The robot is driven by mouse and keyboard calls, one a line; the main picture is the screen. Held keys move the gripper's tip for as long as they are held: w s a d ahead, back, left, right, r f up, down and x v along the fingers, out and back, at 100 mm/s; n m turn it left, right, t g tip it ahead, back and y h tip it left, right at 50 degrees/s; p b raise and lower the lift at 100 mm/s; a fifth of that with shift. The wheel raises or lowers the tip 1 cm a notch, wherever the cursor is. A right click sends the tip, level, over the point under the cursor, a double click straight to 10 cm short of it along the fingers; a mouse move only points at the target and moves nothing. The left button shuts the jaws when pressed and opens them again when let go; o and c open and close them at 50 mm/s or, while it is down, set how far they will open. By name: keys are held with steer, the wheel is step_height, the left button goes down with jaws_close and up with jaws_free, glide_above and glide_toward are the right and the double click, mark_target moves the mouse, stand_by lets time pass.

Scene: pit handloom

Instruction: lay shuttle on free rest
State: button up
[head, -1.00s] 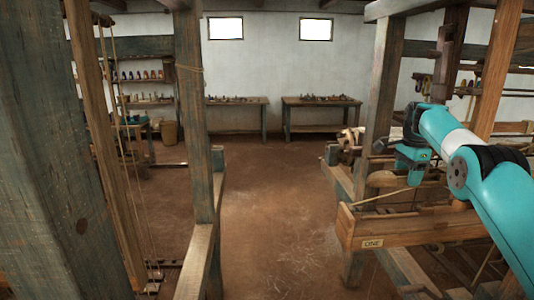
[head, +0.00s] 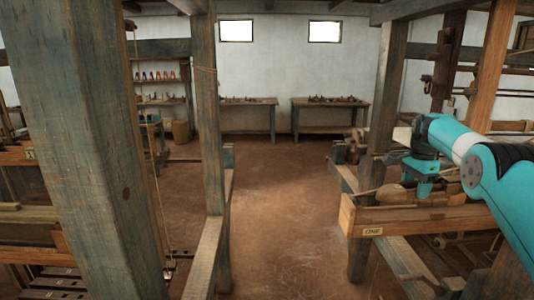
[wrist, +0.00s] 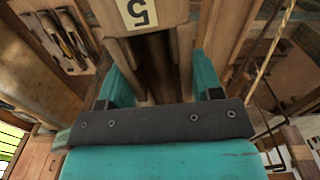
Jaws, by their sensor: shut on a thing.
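My gripper (head: 424,188) hangs over the wooden beam at the right in the head view. In the wrist view its two teal fingers (wrist: 160,72) are closed on the sides of a brown wooden shuttle (wrist: 150,44) with a dark hollow down its middle. A pale tag reading 5, upside down, shows at the top. In the head view brown wood, seemingly the shuttle (head: 392,193), shows beside the fingers, just above the beam (head: 410,220) tagged ONE. I cannot tell whether it touches anything below. I cannot make out which rest is free.
In the wrist view a wooden tray (wrist: 62,40) with several slim pieces lies at upper left. A rope (wrist: 268,50) runs at the right. In the head view a thick post (head: 85,150) stands at left, and the earthen aisle (head: 280,215) is clear.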

steer(key=s+a+f+n, duration=0.4)
steer(key=f, duration=0.3)
steer(key=s+a+f+n, duration=0.3)
steer(key=f+n, duration=0.1)
steer(key=f, duration=0.3)
steer(key=s+a+f+n, duration=0.2)
steer(key=s+n, duration=0.1)
steer(key=s, duration=0.4)
steer(key=s+a+f+n, duration=0.2)
steer(key=s+a, duration=0.1)
steer(key=s, duration=0.4)
steer(key=s+a+f+n, duration=0.2)
steer(key=s+f+n, duration=0.1)
steer(key=s, duration=0.3)
step_height(320, 180, down, 10)
steer(key=b, duration=1)
steer(key=shift+s+r, duration=0.2)
steer(key=shift+s, duration=0.2)
